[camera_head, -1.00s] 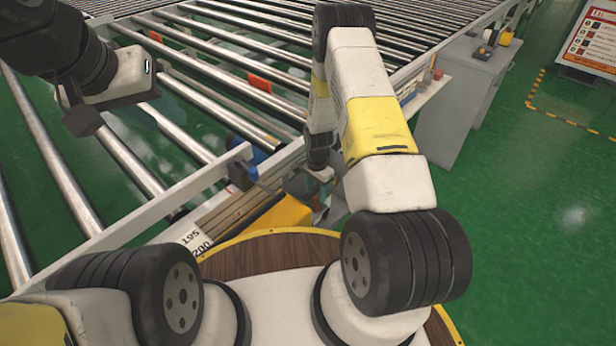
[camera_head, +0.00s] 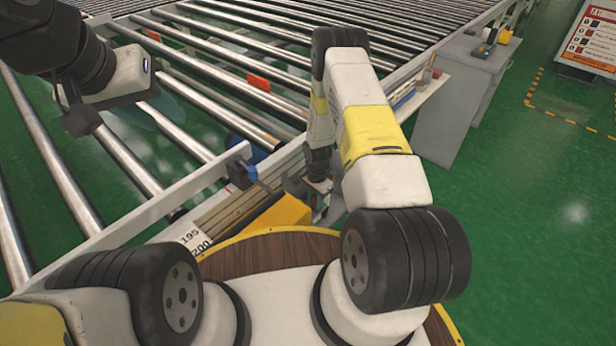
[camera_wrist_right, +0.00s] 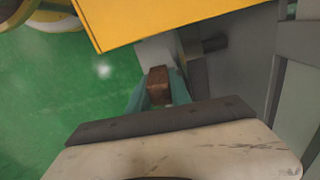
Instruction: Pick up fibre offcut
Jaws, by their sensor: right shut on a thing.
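My right gripper (camera_wrist_right: 160,90) has teal fingers and is shut on a small brown block (camera_wrist_right: 158,82), which looks like the fibre offcut. The block sits between the fingertips in the right wrist view, and its lower part is hidden by the fingers and wrist. In the head view, my right gripper (camera_head: 320,187) hangs beside the conveyor frame, just right of the yellow box, and the block cannot be made out there. My left gripper (camera_head: 82,120) is at the upper left over the rollers.
The roller conveyor (camera_head: 205,80) fills the left and back, with its frame rail close to my right arm. A yellow box (camera_head: 280,215) stands below the rail. A grey cabinet (camera_head: 462,105) stands to the right. The green floor (camera_head: 530,230) at right is clear.

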